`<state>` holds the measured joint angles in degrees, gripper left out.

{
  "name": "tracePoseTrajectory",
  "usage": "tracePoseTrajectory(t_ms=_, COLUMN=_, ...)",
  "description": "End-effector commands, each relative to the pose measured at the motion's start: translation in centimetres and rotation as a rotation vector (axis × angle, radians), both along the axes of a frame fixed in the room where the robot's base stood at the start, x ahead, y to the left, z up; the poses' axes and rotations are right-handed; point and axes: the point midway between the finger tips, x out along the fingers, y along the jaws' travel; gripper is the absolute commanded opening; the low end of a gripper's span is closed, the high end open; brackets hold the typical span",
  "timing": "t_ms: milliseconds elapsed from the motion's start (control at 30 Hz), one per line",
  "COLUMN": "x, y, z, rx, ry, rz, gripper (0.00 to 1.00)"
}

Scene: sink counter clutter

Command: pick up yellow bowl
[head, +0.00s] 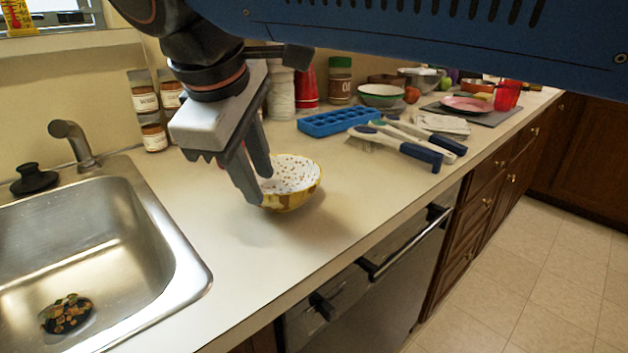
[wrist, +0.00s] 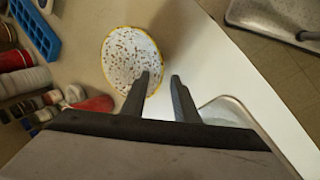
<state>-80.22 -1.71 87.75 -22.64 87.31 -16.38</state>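The yellow bowl (head: 291,181) is on the counter to the right of the sink, with a white speckled inside and a yellow patterned outside. In the wrist view the bowl (wrist: 130,55) is at upper centre, its open side facing the camera. My gripper (head: 259,188) points down at the bowl's left side. In the wrist view my gripper (wrist: 160,78) has its fingers apart, with one finger over the bowl's inside and the other outside the rim. The near finger hides part of the rim, and I cannot tell whether either finger touches it.
The steel sink (head: 100,250) lies to the left. A blue tray (head: 345,120) and brushes (head: 405,145) lie behind and right of the bowl. Jars (head: 152,110) stand along the wall. Counter is clear in front of the bowl, up to its edge.

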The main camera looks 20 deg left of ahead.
Motion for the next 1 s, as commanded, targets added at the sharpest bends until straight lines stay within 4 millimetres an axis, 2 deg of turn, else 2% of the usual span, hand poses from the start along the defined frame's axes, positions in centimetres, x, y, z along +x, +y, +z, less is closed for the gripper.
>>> tracePoseTrajectory(t_ms=167, x=0.4, y=0.0, z=-0.8, rx=0.0, ry=0.0, rz=0.0, gripper=0.27)
tracePoseTrajectory(t_ms=500, x=2.0, y=-0.1, z=-4.7, rx=-0.001, ry=0.0, rz=0.0, gripper=0.27)
tracePoseTrajectory(t_ms=833, x=2.2, y=0.0, z=-5.2, rx=0.001, ry=-0.001, rz=0.0, gripper=0.27)
tracePoseTrajectory(t_ms=867, x=2.2, y=0.0, z=-5.2, rx=0.001, ry=0.0, rz=0.0, gripper=0.23)
tracePoseTrajectory(t_ms=900, x=2.2, y=0.0, z=-5.2, rx=0.001, ry=-0.001, rz=0.0, gripper=0.13)
tracePoseTrajectory(t_ms=967, x=2.2, y=0.0, z=-5.2, rx=0.001, ry=-0.001, rz=0.0, gripper=0.0)
tracePoseTrajectory(t_ms=1000, x=2.2, y=0.0, z=-5.2, rx=0.001, ry=0.0, rz=0.0, gripper=0.0)
